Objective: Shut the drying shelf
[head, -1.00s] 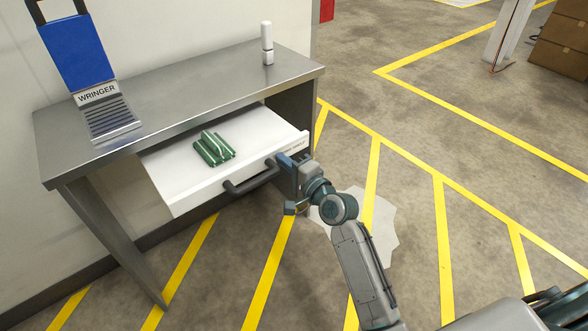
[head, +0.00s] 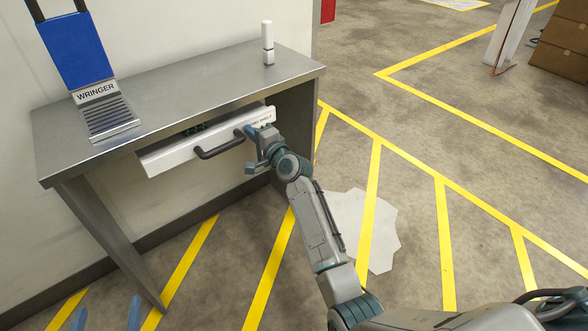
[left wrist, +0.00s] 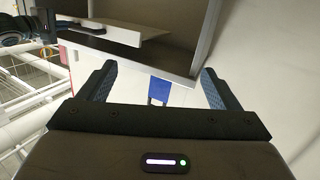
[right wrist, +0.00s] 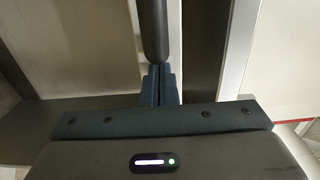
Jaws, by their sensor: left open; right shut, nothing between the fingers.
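The drying shelf (head: 170,158) is a white drawer with a dark bar handle (head: 218,148) under the grey metal table. It stands out only a little from the table's edge. The green folded cloth (head: 196,128) in it is mostly hidden by the tabletop. My right gripper (head: 252,134) is shut and empty, its fingertips at the drawer front by the handle's right end. In the right wrist view the shut fingers (right wrist: 160,72) meet the dark handle (right wrist: 153,30) end-on; contact is unclear. My left gripper (head: 106,312) is open and empty, low at the bottom left.
On the table (head: 200,84) stand a blue wringer (head: 78,55) at the left and a white bottle (head: 267,45) at the back right. A pale patch (head: 375,235) lies on the floor right of my right arm.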

